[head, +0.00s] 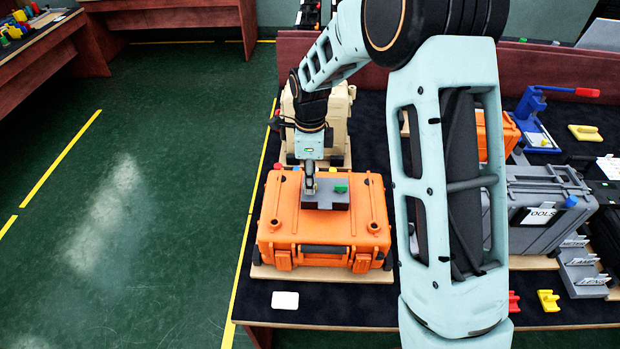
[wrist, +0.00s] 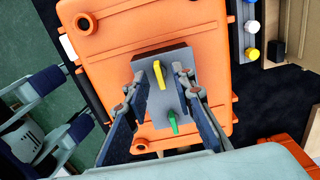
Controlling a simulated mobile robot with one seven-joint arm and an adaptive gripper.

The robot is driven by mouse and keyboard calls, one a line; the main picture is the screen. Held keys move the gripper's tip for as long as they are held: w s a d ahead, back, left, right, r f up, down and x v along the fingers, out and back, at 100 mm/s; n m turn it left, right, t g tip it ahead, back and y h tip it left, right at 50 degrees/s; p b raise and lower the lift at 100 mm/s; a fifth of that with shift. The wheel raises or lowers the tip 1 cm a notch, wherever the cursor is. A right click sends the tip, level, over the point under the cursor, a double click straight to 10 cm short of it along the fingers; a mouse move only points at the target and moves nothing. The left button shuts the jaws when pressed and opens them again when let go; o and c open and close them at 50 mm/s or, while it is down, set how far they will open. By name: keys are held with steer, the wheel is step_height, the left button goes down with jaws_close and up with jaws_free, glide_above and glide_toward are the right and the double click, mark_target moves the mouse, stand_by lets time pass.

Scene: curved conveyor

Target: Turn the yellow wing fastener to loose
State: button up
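The yellow wing fastener (wrist: 159,75) stands on a grey block on top of the orange case. In the wrist view its wing runs nearly up and down, with a slight tilt. A green wing fastener (wrist: 173,122) is below it on the same block (wrist: 194,110) and also shows in the head view (head: 341,189). My gripper (wrist: 161,82) is open, with one finger left and one right of the yellow fastener and gaps on both sides. In the head view my gripper (head: 309,188) is low over the block's left part and hides the yellow fastener.
The orange case (head: 325,233) lies on a board on the dark table. A cream case (head: 340,115) with coloured knobs stands behind it. A grey tool case (head: 540,195) is to the right. A white card (head: 285,300) lies in front. The green floor at left is clear.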

steer(key=shift+f, duration=0.3)
jaws_close()
